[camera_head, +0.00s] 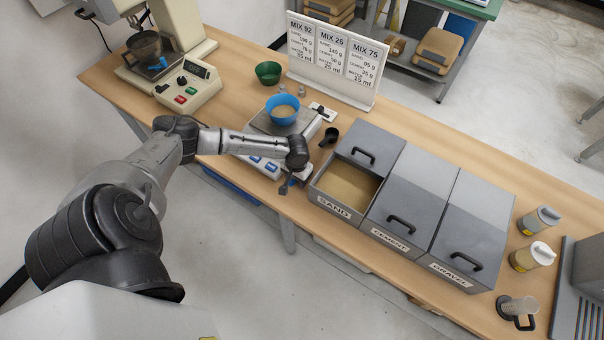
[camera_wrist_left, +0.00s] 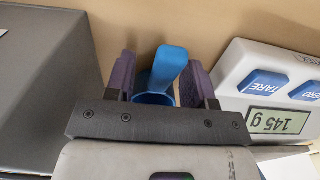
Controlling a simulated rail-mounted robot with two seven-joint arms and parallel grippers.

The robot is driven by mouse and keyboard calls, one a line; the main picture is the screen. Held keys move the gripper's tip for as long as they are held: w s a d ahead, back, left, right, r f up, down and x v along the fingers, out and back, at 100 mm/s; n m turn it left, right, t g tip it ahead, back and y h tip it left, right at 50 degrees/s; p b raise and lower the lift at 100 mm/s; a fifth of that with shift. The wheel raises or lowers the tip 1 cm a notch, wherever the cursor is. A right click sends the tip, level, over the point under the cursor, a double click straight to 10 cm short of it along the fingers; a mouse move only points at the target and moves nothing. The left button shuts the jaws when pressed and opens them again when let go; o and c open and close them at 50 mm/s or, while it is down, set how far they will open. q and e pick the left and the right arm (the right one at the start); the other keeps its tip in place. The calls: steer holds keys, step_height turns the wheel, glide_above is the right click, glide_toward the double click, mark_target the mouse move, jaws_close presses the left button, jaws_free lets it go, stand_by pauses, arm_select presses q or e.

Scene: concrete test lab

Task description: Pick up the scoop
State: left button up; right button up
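A blue scoop (camera_wrist_left: 168,68) shows in the wrist view, its handle sticking up between the two finger pads of my left gripper (camera_wrist_left: 162,82). The pads are apart, one on each side of the scoop, and I see no clear grip on it. Its lower part is partly hidden behind the gripper body. In the head view, my left gripper (camera_head: 289,185) points down at the table's front edge, between the scale and the sand bin; the scoop is mostly hidden there. My right gripper is not in view.
The scale (camera_head: 257,163), reading 145 g in the wrist view (camera_wrist_left: 277,121), carries a blue bowl (camera_head: 283,108) of sand-coloured material. The open sand bin (camera_head: 318,198) stands close on the right.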

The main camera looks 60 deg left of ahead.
arm_select(q)
steer(key=c, duration=0.7)
jaws_close()
step_height(320, 180, up, 10)
steer(key=shift+r+p, duration=0.1)
steer(key=shift+p, duration=0.2)
steer(key=shift+o, duration=0.7)
jaws_free()
jaws_close()
